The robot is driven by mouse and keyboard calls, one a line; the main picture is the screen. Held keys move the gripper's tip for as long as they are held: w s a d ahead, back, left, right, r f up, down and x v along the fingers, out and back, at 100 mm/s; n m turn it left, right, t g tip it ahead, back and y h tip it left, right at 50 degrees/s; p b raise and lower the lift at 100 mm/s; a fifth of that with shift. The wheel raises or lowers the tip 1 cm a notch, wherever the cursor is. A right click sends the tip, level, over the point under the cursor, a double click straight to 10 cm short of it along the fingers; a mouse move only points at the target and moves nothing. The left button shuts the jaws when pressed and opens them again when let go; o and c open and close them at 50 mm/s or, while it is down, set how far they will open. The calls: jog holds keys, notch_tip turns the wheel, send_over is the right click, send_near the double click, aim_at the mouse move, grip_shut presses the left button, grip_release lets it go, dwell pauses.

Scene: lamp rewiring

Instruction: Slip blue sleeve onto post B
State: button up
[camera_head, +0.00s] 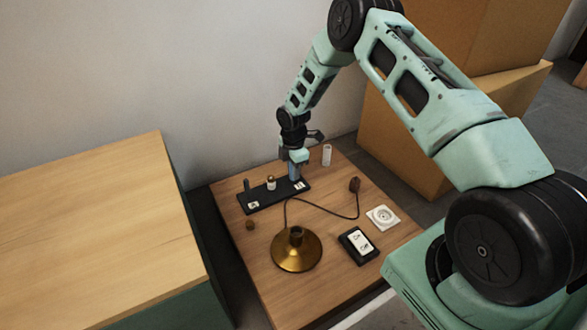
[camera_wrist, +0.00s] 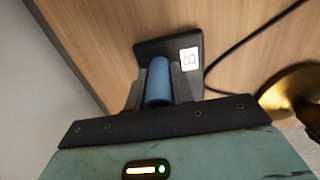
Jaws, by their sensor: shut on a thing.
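The blue sleeve (camera_head: 294,172) stands roughly upright at the right end of the black base (camera_head: 265,198). It also shows in the wrist view (camera_wrist: 158,83), between the fingers of my gripper (camera_wrist: 157,90). My gripper (camera_head: 295,163) is shut on the sleeve, above the base's end with the white B label (camera_wrist: 189,57). Post B itself is hidden by the sleeve and fingers, so I cannot tell whether the sleeve is around it or just above it. A bare dark post (camera_head: 246,186) stands at the base's left end.
A small white-and-brown piece (camera_head: 271,183) stands mid-base. A white cylinder (camera_head: 327,155) stands behind on the right. A brass lamp base (camera_head: 297,250), dark cord, brown plug (camera_head: 354,185), white socket (camera_head: 383,217) and black switch box (camera_head: 358,245) occupy the front and right.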

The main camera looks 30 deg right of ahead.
jog(key=o, duration=1)
notch_tip(320, 180, up, 17)
jog(key=p, duration=1)
jog(key=s+a+r+m+p, duration=0.25)
jog(key=s+a+r, duration=0.25)
jog(key=a+r, duration=0.7)
jog(key=s+a+r+m+p, duration=0.2)
jog(key=s+a+r, duration=0.3)
jog(key=s+r, duration=0.4)
jog(key=s+a+r+m+p, duration=0.2)
jog(key=s+a+r, duration=0.5)
jog(key=s, duration=0.4)
jog(key=s+d+r+m+p, duration=0.1)
jog(key=s+r+m, duration=0.15)
jog(key=s, duration=0.45)
jog(key=s+d+r+m+p, duration=0.1)
jog(key=s+r+p, duration=0.15)
jog(key=s, duration=0.35)
jog(key=shift+y, duration=0.3)
jog(key=r+p, duration=3.7)
jog(key=r, duration=0.1)
jog(key=shift+s+r, duration=0.1)
jog(key=shift+s, duration=0.1)
